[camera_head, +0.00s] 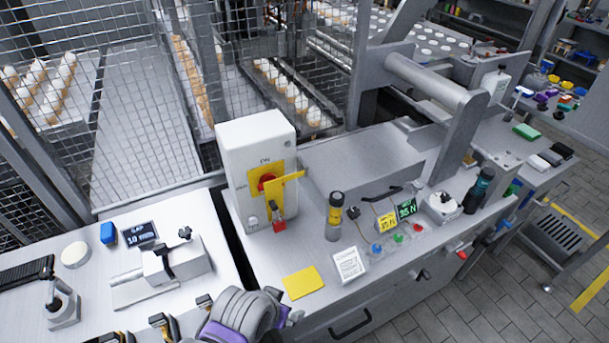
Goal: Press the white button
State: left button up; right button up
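A white control box (257,165) stands upright on the workbench, left of the picture's middle. Its front carries a yellow plate with a red knob (266,184) and a yellow lever, under the letters ON. A small round whitish button (253,221) is low on the same face, left of a red padlock-like part (278,225). Blue (376,248), green (398,239) and red (417,227) buttons sit in a row on the bench to the right. A grey and purple part of my own arm shows at the bottom edge, in front of the box and apart from it. No gripper fingertips are visible.
A caliper-like device (175,261) lies on the left bench. A wire mesh fence (130,100) stands behind.

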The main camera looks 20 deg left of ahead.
aim_at(252, 219)
jog(key=u, duration=1.3)
